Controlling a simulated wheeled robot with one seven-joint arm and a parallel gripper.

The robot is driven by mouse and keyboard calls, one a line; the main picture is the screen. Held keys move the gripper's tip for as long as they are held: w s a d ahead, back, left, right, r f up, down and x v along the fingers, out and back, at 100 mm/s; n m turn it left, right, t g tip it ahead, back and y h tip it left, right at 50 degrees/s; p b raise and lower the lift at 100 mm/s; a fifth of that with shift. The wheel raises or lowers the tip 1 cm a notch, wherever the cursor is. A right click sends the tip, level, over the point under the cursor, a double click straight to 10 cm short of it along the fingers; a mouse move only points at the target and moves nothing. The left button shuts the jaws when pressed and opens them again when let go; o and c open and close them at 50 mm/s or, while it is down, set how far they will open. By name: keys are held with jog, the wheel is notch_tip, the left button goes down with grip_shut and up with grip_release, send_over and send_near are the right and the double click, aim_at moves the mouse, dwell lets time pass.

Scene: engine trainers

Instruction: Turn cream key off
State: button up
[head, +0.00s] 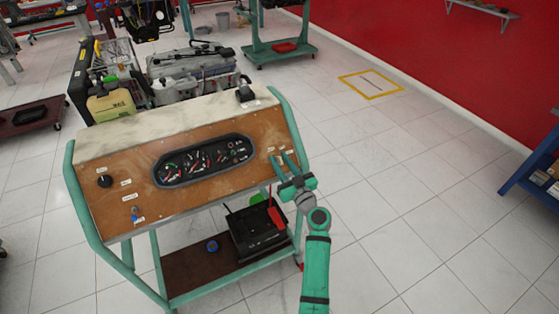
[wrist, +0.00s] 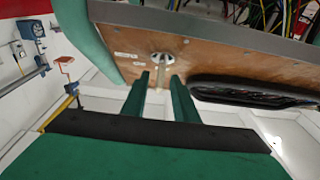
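The engine trainer's wood-faced control panel (head: 135,205) has a gauge cluster (head: 203,160) at its middle. In the wrist view, a silver round key switch (wrist: 161,57) sits on the panel (wrist: 118,43). A pale, cream-looking key (wrist: 159,76) stands out from it. My gripper (head: 281,161) is at the panel's right end in the head view and hides the switch there. In the wrist view my gripper (wrist: 160,77) is open, one finger on each side of the key, with gaps visible. The key's exact angle is hard to tell.
The gauge cluster (wrist: 255,92) is close to the right finger in the wrist view. A black battery (head: 254,232) with a red part sits on the lower shelf (head: 190,280). The engine (head: 190,72) stands behind the panel. The tiled floor on the right is clear.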

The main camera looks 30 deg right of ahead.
jog(key=s+f, duration=0.1)
jog(key=s, duration=0.9)
jog(key=shift+f, duration=0.15)
jog(key=shift+s, duration=0.1)
jog(key=shift+a, duration=0.1)
